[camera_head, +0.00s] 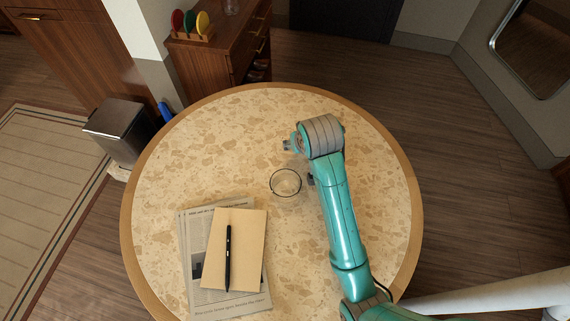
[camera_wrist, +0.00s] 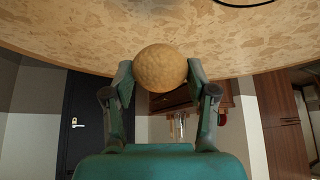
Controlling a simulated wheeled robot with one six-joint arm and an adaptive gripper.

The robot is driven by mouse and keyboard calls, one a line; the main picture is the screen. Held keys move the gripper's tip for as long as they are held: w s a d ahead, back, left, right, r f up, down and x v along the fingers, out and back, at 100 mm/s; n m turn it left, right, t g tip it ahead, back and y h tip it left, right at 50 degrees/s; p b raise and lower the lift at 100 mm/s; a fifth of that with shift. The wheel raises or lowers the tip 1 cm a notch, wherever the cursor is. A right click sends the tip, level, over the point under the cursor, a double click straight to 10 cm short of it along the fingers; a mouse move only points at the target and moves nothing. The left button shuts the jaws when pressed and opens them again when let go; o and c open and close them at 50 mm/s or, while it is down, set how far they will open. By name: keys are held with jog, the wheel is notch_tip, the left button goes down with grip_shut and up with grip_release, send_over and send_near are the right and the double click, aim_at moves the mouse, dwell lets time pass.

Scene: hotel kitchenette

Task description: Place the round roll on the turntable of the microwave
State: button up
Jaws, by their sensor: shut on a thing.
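The round roll (camera_wrist: 160,68) is a tan-brown ball in the wrist view. My gripper (camera_wrist: 160,75) is shut on it, with one finger against each side. The tabletop shows above the roll in this view; I cannot tell the gap between them.
A newspaper (camera_head: 190,240), an envelope (camera_head: 250,240) and a black pen (camera_head: 228,258) lie front left. A wooden cabinet (camera_head: 205,62) and a bin (camera_head: 118,130) stand beyond the table.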

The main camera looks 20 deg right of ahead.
aim_at(296, 161)
notch_tip(296, 161, down, 8)
jog(key=shift+f, duration=0.2)
dwell(0.3)
jog(key=shift+s+f, duration=0.1)
jog(key=shift+f, duration=0.15)
